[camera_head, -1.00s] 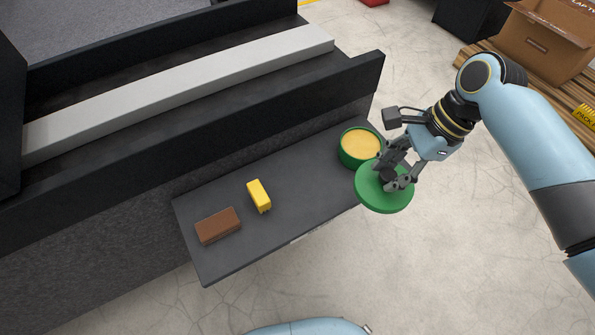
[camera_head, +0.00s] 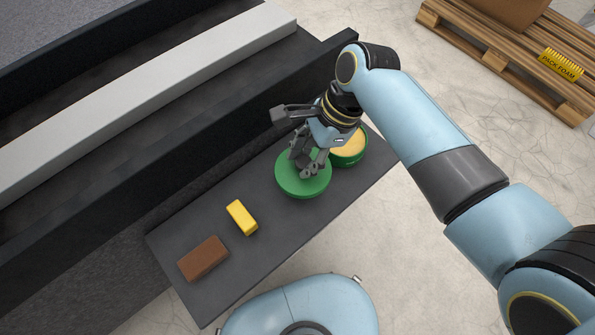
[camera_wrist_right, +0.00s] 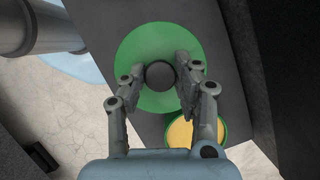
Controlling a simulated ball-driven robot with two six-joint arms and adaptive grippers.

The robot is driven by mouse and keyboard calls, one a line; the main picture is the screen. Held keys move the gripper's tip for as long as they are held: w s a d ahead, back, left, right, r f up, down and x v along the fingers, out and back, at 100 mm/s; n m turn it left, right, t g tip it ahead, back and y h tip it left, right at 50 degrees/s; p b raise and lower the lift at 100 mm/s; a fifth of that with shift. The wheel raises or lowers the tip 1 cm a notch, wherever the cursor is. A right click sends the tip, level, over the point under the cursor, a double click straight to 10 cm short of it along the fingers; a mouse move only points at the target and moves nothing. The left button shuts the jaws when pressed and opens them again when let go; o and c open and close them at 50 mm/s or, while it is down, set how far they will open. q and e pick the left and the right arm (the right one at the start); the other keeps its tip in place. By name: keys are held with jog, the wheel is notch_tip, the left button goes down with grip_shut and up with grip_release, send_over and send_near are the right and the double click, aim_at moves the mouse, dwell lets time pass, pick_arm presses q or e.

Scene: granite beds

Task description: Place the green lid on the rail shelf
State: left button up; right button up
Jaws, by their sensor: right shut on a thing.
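The green lid (camera_head: 303,181) is a round disc with a dark knob; it also shows in the right wrist view (camera_wrist_right: 135,68), with the knob (camera_wrist_right: 160,74) between the fingers. My right gripper (camera_head: 309,171) is shut on the knob. The lid is over the dark rail shelf (camera_head: 268,253), left of the green tub; I cannot tell whether it touches the shelf. The tub (camera_head: 349,157) has a tan top and stands at the shelf's right end, partly hidden by my gripper. My left gripper is not in view.
A yellow block (camera_head: 242,217) and a brown block (camera_head: 203,259) lie on the shelf left of the lid. A dark raised wall (camera_head: 180,150) runs along the shelf's back. Bare shelf lies in front of the lid. A wooden pallet (camera_head: 500,62) is on the floor at top right.

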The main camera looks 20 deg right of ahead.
jog(key=shift+s+a+f, duration=0.1)
jog(key=shift+a+f, duration=0.3)
jog(key=shift+f, duration=0.15)
jog(key=shift+s+a+f, duration=0.1)
jog(key=shift+a+f, duration=0.25)
jog(key=shift+f, duration=0.2)
notch_tip(320, 180, down, 2)
jog(key=shift+f+b, duration=0.2)
jog(key=shift+b, duration=0.35)
jog(key=shift+f, duration=0.3)
jog(key=o, duration=1)
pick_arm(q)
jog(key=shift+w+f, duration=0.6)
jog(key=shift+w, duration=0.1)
pick_arm(e)
jog(key=shift+o, duration=0.2)
pick_arm(q)
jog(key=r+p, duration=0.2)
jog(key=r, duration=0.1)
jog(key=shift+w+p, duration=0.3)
jog(key=shift+p, duration=0.1)
pick_arm(e)
jog(key=v, duration=1.2)
